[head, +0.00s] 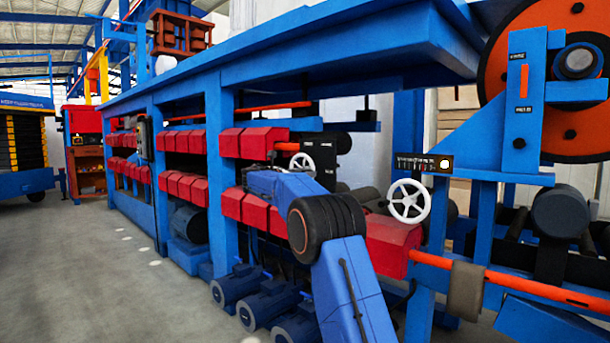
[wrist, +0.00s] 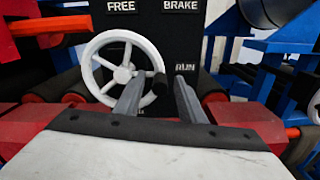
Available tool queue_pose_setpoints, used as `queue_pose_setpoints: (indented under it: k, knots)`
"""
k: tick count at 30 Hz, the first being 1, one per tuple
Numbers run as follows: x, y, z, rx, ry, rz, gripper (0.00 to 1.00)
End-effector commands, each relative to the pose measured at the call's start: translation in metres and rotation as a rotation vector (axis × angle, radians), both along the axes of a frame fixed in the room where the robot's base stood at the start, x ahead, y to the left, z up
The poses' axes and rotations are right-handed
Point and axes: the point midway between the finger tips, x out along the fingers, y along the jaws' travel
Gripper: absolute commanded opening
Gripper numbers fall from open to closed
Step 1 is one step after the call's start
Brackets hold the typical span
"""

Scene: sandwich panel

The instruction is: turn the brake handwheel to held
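The white handwheel (wrist: 124,71) with several spokes stands upright in front of a black panel (wrist: 150,22) lettered FREE, BRAKE and RUN. In the head view a white wheel (head: 302,163) by a black box looks like the same one. My arm hides the gripper there.
A second white handwheel (head: 409,201) stands to the right, below a small indicator panel (head: 424,163). Red covers (head: 396,240) and dark rollers lie around the wheels. A blue frame (head: 222,150) and an orange bar (head: 500,280) bound the machine; grey floor (head: 130,290) is clear at left.

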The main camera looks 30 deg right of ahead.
Motion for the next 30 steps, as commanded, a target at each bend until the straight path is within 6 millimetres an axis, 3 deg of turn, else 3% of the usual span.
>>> queue_pose_setpoints:
  k: [2,3,7,20,30]
  knots:
    - [0.000,0.000,0.000,0.000,0.000,0.000,0.36]
    - [0.000,0.000,0.000,0.000,0.000,0.000,0.32]
    - [0.000,0.000,0.000,0.000,0.000,0.000,0.01]
    - [0.000,0.000,-0.004,0.016,-0.045,0.000,0.00]
    - [0.003,0.001,-0.020,0.098,-0.269,0.000,0.00]
